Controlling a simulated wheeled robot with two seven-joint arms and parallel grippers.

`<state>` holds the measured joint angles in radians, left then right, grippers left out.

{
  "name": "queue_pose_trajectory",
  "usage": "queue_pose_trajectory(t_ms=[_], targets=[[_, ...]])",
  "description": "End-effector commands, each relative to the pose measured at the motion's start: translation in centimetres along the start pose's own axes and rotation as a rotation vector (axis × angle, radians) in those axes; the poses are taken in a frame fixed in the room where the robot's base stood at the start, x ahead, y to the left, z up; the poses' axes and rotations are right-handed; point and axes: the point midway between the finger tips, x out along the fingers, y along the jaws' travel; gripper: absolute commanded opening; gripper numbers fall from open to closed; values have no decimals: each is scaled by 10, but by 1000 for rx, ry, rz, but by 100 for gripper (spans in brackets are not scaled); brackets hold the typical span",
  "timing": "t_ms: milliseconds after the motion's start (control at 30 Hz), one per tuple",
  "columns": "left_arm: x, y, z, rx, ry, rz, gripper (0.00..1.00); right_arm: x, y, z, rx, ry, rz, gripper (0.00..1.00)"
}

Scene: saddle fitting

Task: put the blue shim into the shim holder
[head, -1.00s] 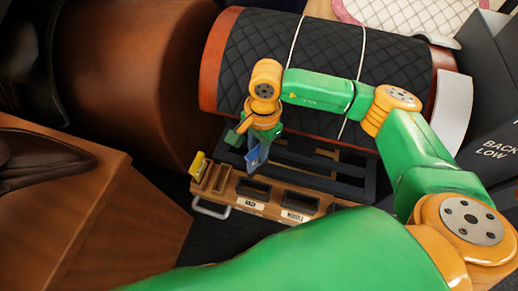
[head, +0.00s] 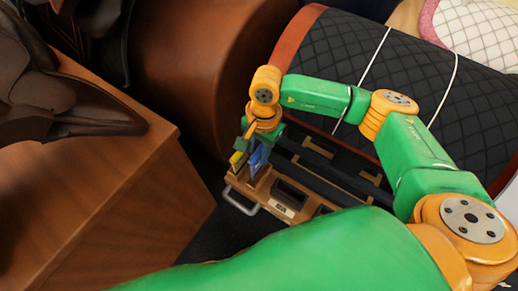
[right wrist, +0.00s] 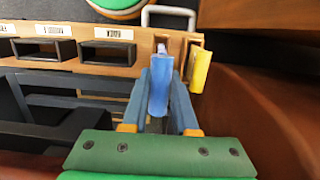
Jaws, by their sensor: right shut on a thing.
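My right gripper (head: 260,148) is shut on the blue shim (head: 260,160) and points down over the left end of the wooden shim holder (head: 263,190). In the right wrist view the blue shim (right wrist: 159,92) stands between the fingers, its far end over the wooden end of the holder (right wrist: 146,45). A yellow shim (right wrist: 201,70) stands at the holder's end, just beside the blue one; it also shows in the head view (head: 236,160). Whether the blue shim's lower edge is inside a slot is hidden. My left gripper is not in view.
The holder has dark, labelled compartments (right wrist: 107,53) and a metal handle (head: 240,202). A dark slatted rack (head: 330,165) lies behind it. A wooden cabinet (head: 110,215) stands left, a brown leather drum (head: 180,70) behind, and a quilted black roll (head: 370,80) at right.

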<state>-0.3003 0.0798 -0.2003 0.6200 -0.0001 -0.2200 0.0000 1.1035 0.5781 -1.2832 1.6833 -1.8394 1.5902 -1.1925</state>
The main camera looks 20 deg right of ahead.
Motion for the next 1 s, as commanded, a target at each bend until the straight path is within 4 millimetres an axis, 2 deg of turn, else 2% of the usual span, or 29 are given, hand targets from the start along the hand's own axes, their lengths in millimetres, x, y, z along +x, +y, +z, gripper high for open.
queue_pose_trajectory(t_ms=[33,400,533,667,933,967,1000], targets=[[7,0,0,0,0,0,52,8,0,-1,0,0,1,0],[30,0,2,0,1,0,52,45,0,-5,1,0,1,0],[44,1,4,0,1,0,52,58,0,-7,0,0,0,0],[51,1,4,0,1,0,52,64,0,-8,0,0,0,0],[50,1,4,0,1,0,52,63,0,-8,0,0,0,0],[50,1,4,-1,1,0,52,63,0,-8,0,0,0,32],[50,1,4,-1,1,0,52,63,0,-8,0,0,0,43]])
